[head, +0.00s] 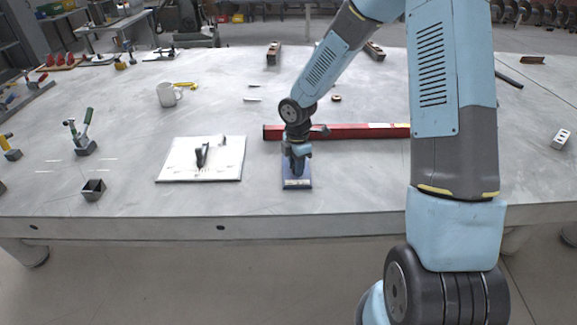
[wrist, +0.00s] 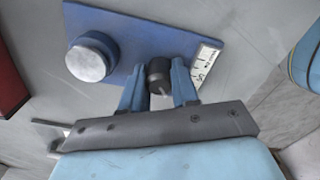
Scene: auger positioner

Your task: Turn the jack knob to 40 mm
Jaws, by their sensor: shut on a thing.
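The positioner is a blue plate (wrist: 125,42), which also shows in the head view (head: 298,184) near the table's front edge. On it stand a round metal-topped cylinder (wrist: 90,60) and a small dark knob (wrist: 158,70). A white scale strip (wrist: 207,64) with black marks lies beside the knob; its reading is too small to tell. My gripper (wrist: 158,88) has its two blue fingers on either side of the knob, shut on it. In the head view my gripper (head: 297,163) comes down over the plate and hides the knob.
A red bar (head: 350,132) lies just behind the plate. A white board (head: 215,172) with a dark handle lies to the left. The table front right of the plate is clear.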

